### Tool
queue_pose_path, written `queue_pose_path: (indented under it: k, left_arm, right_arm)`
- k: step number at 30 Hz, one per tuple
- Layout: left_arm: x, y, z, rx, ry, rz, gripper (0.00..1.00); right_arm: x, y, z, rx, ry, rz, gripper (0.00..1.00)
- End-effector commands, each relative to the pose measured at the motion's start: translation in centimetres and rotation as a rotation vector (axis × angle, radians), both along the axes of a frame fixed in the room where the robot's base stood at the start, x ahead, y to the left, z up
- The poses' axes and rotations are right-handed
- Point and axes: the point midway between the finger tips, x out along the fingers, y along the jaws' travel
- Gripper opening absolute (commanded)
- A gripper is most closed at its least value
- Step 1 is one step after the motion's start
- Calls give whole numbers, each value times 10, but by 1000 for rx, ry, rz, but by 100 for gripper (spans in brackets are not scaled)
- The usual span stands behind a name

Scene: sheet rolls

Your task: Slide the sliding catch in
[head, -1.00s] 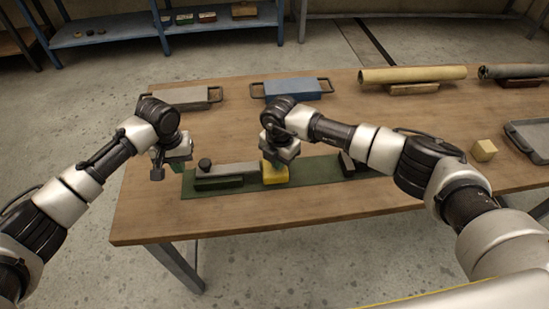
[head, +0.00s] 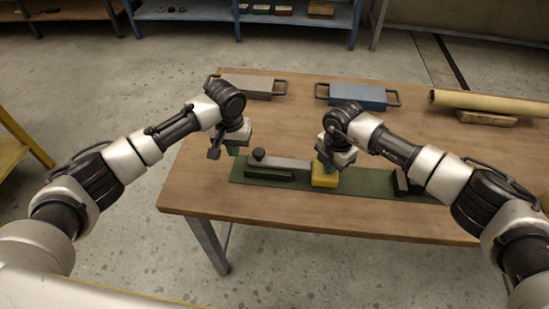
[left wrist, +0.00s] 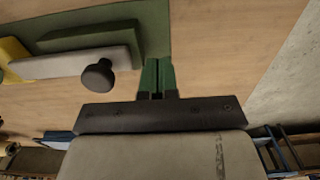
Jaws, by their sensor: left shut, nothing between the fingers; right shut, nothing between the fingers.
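The sliding catch is a grey bar (head: 287,164) with a black knob (head: 258,154) at its left end. It lies along a dark green guide block (head: 268,174) and runs to a yellow block (head: 324,177). My left gripper (head: 233,150) is shut and empty, just left of the knob. In the left wrist view its green fingers (left wrist: 157,78) are together, apart from the knob (left wrist: 98,77) and to its right. My right gripper (head: 326,163) is shut and empty, close above the yellow block; its fingertips are mostly hidden, so I cannot tell whether they touch.
The parts sit on a green mat (head: 300,192) on a wooden table (head: 200,196). A dark block (head: 401,182) stands at the mat's right. A grey handled plate (head: 246,86), a blue handled block (head: 358,95) and a cream roll (head: 490,103) lie at the back.

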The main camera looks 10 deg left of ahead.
Motion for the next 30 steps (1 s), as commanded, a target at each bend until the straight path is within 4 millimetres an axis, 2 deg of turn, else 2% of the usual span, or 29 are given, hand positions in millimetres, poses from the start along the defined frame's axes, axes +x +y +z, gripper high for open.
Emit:
queue_pose_path:
  k: [1,30]
  left_arm:
    - [0,0,-1,0,0,0,0]
    - [0,-27,-1,0,0,0,0]
  right_arm:
    - [-4,0,-5,-4,12,2,0]
    - [-4,0,-6,-4,13,2,0]
